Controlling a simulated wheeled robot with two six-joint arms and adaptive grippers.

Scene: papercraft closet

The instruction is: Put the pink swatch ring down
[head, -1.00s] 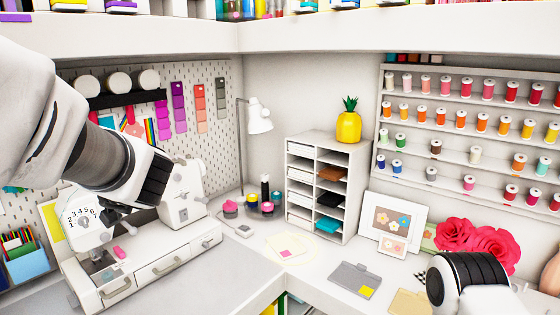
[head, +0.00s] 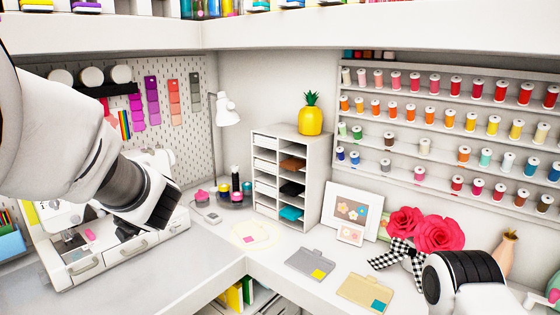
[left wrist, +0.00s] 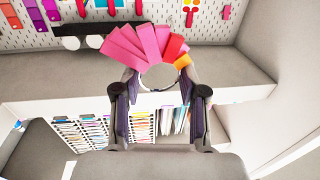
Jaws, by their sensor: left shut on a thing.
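The pink swatch ring (left wrist: 140,44) shows in the left wrist view as a fan of pink, red and orange strips on a round ring. My left gripper (left wrist: 158,88) is shut on its ring, with a finger on each side and the strips fanned beyond the fingertips. In the head view my left arm reaches in from the left over the sewing machine (head: 110,250). There its fingers and the held ring are hidden. My right arm shows at the lower right, but its gripper is out of view.
A pegboard (head: 180,130) carries hanging swatch strips (head: 152,100). Bare grey tabletop (head: 205,258) lies right of the machine.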

